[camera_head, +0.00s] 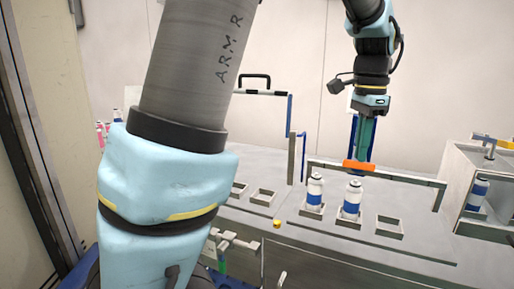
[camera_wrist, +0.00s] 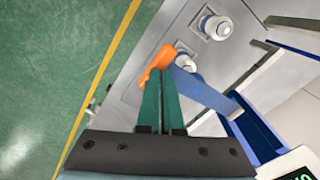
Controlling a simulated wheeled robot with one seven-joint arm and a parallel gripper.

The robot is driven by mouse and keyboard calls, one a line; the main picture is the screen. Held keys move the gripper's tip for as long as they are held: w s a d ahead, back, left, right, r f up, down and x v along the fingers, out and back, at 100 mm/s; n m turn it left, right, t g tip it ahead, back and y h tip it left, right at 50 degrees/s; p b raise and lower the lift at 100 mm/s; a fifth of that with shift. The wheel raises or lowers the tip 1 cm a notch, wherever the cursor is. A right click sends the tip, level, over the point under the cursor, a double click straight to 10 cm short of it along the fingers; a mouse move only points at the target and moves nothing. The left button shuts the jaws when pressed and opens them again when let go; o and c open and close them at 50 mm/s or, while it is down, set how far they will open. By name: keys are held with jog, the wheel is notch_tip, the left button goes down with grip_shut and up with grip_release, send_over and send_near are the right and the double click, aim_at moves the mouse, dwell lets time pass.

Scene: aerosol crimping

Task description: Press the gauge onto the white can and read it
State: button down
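My gripper (camera_head: 367,148) points down at an orange bar (camera_head: 358,165) above the back of the bench. In the wrist view my gripper (camera_wrist: 160,74) has its green fingers close together, with nothing visible between them. The orange part (camera_wrist: 156,60) lies at the fingertips; contact is unclear. It joins a blue arm (camera_wrist: 207,92), which seems to belong to the gauge. A box with green digits (camera_wrist: 300,175) is cut off at the corner; I cannot read it. Two white cans with blue bands, a left one (camera_head: 315,194) and a right one (camera_head: 352,199), stand upright in sockets.
Empty sockets lie left (camera_head: 263,197) and right (camera_head: 389,227) of the cans. A metal rail (camera_head: 400,178) crosses behind them. A grey station (camera_head: 490,165) at the right holds another can (camera_head: 478,192). A yellow button (camera_head: 305,224) is near the front edge.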

aim_at(358, 166)
jog(key=shift+s+a+f+b, duration=0.1)
jog(key=shift+s+f+b, duration=0.1)
jog(key=shift+f+b, duration=0.7)
jog(key=shift+s+a+f+b, duration=0.15)
jog(key=shift+f+b, duration=0.25)
jog(key=shift+f, duration=0.85)
jog(key=shift+r, duration=0.15)
notch_tip(358, 166, up, 14)
jog(key=w+d+p, duration=0.1)
jog(key=p, duration=1.2)
jog(key=shift+w+r, duration=0.15)
jog(key=shift+w, duration=0.25)
